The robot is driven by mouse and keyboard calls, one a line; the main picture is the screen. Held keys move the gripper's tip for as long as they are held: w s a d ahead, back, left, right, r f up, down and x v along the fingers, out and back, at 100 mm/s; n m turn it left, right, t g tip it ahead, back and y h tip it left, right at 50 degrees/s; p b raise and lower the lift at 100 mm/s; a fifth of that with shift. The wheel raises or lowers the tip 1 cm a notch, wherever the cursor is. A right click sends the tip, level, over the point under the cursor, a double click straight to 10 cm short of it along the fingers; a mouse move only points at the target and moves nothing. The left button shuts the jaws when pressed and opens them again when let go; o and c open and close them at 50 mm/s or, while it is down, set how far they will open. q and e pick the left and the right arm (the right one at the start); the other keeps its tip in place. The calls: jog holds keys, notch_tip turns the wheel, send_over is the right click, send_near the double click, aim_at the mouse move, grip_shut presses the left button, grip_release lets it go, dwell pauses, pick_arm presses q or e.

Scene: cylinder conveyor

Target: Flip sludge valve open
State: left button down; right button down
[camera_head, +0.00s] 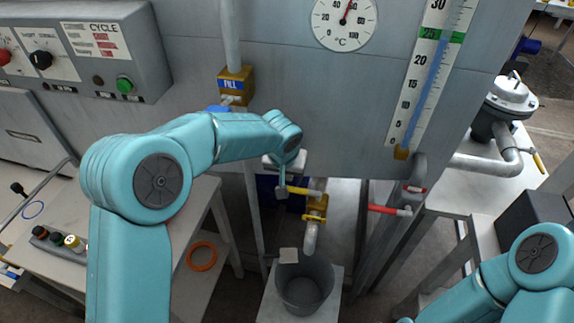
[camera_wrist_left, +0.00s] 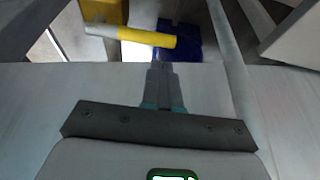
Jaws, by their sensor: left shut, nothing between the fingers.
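The sludge valve (camera_head: 316,207) is a yellow body on a grey pipe below the tank, with its spout pointing down over a grey bucket (camera_head: 290,297). Its yellow lever (camera_head: 303,191) sticks out to the left, roughly level. My left gripper (camera_head: 282,191) is shut and empty at the lever's left end; the head view does not show clearly whether they touch. In the left wrist view the slim shut fingers (camera_wrist_left: 160,72) point at the yellow and grey lever (camera_wrist_left: 147,38), just in front of them. My right arm shows at the lower right, but its gripper is outside the frame.
A red-handled valve (camera_head: 388,209) is close on the right. A yellow FILL valve (camera_head: 235,86) is above left, and a sight gauge (camera_head: 422,80) is on the tank front. Table legs and struts flank the bucket. An orange ring (camera_head: 202,256) lies on a lower shelf.

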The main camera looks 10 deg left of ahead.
aim_at(300, 191)
pick_arm(q)
jog(key=x, duration=0.3)
jog(key=shift+w+f, duration=0.15)
jog(key=shift+f, duration=0.2)
jog(key=shift+w+f, duration=0.15)
